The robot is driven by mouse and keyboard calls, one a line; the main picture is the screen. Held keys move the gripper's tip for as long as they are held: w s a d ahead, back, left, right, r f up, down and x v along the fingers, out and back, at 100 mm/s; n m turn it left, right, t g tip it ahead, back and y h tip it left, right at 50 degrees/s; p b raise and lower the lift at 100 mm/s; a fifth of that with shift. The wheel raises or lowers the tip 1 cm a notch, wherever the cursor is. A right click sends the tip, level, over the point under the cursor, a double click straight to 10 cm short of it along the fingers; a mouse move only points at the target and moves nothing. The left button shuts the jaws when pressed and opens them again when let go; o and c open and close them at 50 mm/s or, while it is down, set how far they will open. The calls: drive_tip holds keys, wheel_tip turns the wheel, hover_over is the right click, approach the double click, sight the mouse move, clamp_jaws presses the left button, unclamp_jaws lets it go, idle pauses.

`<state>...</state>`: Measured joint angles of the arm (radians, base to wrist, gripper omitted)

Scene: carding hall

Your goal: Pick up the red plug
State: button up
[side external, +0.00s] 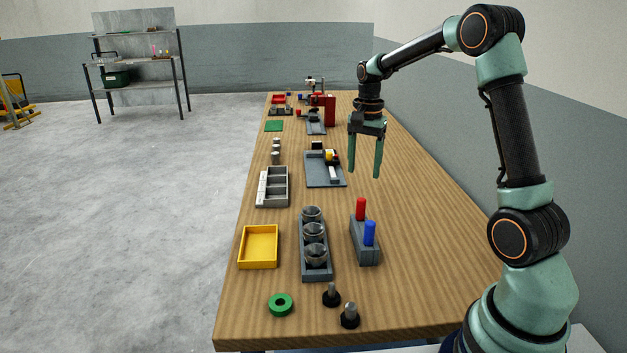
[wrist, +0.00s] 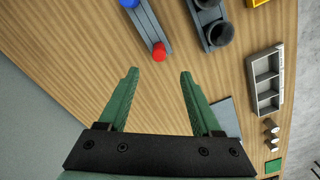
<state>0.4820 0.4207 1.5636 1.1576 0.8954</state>
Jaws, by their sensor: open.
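The red plug (side external: 361,208) stands upright at the far end of a grey block (side external: 366,250) on the wooden table. A blue plug (side external: 369,233) stands in the same block, nearer the camera. My gripper (side external: 365,174) is open and empty, above the table and farther along it than the plugs. In the wrist view, the red plug (wrist: 159,51) shows just beyond the open fingertips (wrist: 158,72), slightly left of the middle between them and touching neither. The blue plug (wrist: 128,3) is cut by the top edge there.
A grey holder with several dark cups (side external: 314,232) stands left of the plug block. A yellow tray (side external: 258,247), a grey compartment box (side external: 272,187), a green ring (side external: 281,304) and two black-based pegs (side external: 331,294) are nearby. Bare table lies right of the block.

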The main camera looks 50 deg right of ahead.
sight(362, 199)
wheel_tip(362, 199, down, 11)
drive_tip(key=shift+s+f, duration=0.15)
drive_tip(key=shift+f, duration=0.05)
idle(0.4)
clamp_jaws()
